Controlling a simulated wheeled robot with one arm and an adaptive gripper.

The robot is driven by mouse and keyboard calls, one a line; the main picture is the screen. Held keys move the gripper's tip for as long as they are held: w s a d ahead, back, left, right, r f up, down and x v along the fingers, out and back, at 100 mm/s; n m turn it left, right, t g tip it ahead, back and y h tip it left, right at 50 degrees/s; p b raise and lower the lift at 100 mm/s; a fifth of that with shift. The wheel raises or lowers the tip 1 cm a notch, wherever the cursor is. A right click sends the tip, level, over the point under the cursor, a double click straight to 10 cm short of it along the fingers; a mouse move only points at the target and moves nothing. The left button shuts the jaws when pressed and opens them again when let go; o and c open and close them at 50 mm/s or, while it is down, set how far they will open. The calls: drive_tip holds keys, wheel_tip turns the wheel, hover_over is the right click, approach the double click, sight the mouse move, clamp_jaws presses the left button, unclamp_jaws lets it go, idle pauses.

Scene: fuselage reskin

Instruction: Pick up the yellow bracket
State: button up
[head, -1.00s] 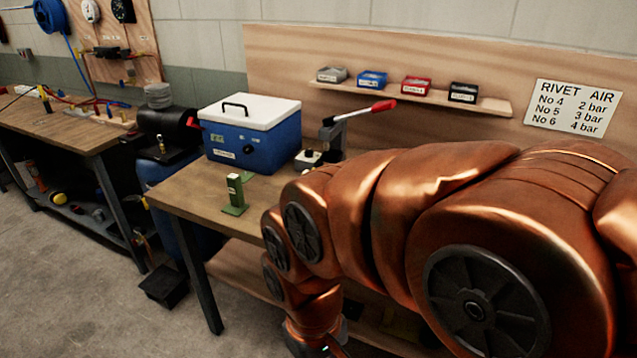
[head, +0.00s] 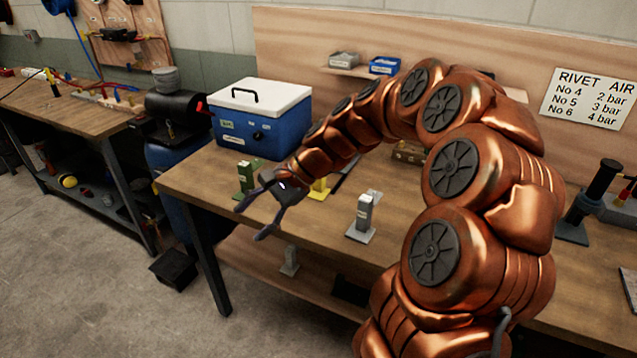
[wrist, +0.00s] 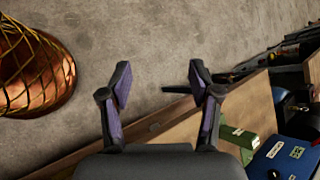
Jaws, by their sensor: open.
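The yellow bracket (head: 319,190) is on the workbench in the head view, partly hidden behind my wrist and arm. Only its lower part shows. My gripper (head: 252,222) is open and empty, in front of and to the left of it, with its fingers pointing down-left near the bench's front edge. In the wrist view my open gripper (wrist: 160,82) has nothing between its fingers, and floor lies beyond them. The yellow bracket cannot be made out in the wrist view.
A green bracket (head: 244,180) stands left of my gripper, close to it. A grey bracket (head: 365,213) stands on the right. The blue box with a white lid (head: 262,125) is behind on the bench (head: 415,215). A black block (head: 174,268) lies on the floor.

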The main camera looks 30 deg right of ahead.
drive_tip(key=w+d+f+m+t, duration=0.2)
drive_tip(key=w+d+m, duration=0.15)
drive_tip(key=d, duration=0.45)
drive_tip(key=w+d+f+m+t, duration=0.1)
drive_tip(key=w+d+m+t, duration=0.2)
drive_tip(key=d+m, duration=0.35)
drive_tip(key=w+d+f+m+t, duration=0.2)
drive_tip(key=w+d, duration=0.1)
drive_tip(key=d, duration=0.7)
drive_tip(key=m+t+h+p, duration=0.1)
drive_tip(key=m+t+h, duration=0.1)
drive_tip(key=m, duration=0.2)
approach(318, 192)
drive_tip(key=r, duration=0.1)
drive_tip(key=d+r, duration=0.1)
drive_tip(key=r, duration=0.3)
drive_tip(key=shift+s+d, duration=0.2)
drive_tip(key=shift+d, duration=0.05)
drive_tip(key=shift+w+d+f, duration=0.1)
drive_tip(key=shift+w+f, duration=0.05)
drive_tip(key=p+x, duration=0.2)
drive_tip(key=x, duration=0.9)
drive_tip(key=shift+w+f, duration=0.15)
drive_tip(key=shift+w, duration=0.1)
drive_tip(key=shift+c, duration=0.4)
clamp_jaws()
